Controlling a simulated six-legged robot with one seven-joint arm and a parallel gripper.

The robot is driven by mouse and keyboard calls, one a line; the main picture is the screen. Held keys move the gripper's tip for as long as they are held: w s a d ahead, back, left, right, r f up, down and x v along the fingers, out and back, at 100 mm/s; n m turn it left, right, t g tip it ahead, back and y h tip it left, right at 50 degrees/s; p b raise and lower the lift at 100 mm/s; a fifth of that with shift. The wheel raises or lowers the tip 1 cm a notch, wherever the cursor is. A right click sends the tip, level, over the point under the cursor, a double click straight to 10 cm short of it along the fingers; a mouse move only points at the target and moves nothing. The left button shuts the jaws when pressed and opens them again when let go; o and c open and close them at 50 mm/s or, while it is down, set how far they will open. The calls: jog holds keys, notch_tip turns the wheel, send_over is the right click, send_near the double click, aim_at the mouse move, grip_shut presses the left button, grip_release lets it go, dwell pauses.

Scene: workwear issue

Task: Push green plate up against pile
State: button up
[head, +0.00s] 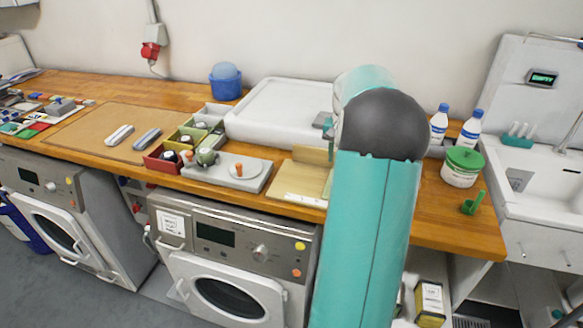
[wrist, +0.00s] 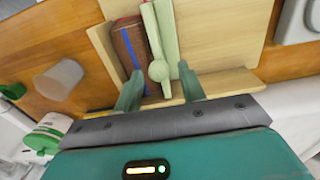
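In the wrist view the pale green plate (wrist: 165,28) stands on edge on a light wooden tray (wrist: 215,35), with a round knob and stem on the side towards me. A reddish-brown pile (wrist: 124,48) with a blue stripe lies just left of it. They are very close; I cannot tell whether they touch. My gripper (wrist: 160,70) is open, one teal finger on each side of the knob, with visible space between fingers and knob. In the head view my arm hides the plate, pile and gripper; part of the wooden tray (head: 300,180) shows left of it.
A translucent cup (wrist: 58,80) and a green-lidded tub (wrist: 45,135) stand left in the wrist view. In the head view, a grey fixture board (head: 225,172), small coloured bins (head: 190,140) and a white basin (head: 280,108) crowd the counter. Bottles (head: 470,128) stand right.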

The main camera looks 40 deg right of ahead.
jog(key=shift+r, duration=2.65)
jog(key=shift+w+a+r, duration=0.15)
jog(key=shift+w+a, duration=0.05)
jog(key=shift+a, duration=0.15)
jog(key=w+a+r+n+t+h, duration=0.1)
jog(key=a+r+n, duration=0.1)
jog(key=a, duration=0.6)
jog(key=w+a+r+n, duration=0.1)
jog(key=a+r+n, duration=0.1)
jog(key=a, duration=0.6)
jog(key=w+a+r+n+t+h, duration=0.1)
jog(key=w+a+r+n, duration=0.15)
jog(key=a, duration=0.65)
jog(key=s+a+f+n+t, duration=0.1)
jog(key=s+a+n, duration=0.1)
jog(key=s+a, duration=0.2)
jog(key=s+a+f+n+t+y, duration=0.1)
jog(key=s+a, duration=0.3)
jog(key=a, duration=0.6)
jog(key=s+a+f+n+t+y, duration=0.1)
jog(key=s+a+f+n, duration=0.1)
jog(key=s+a, duration=0.3)
jog(key=a+n, duration=0.1)
jog(key=a, duration=0.2)
jog(key=shift+f+t, duration=0.15)
jog(key=shift+t, duration=0.15)
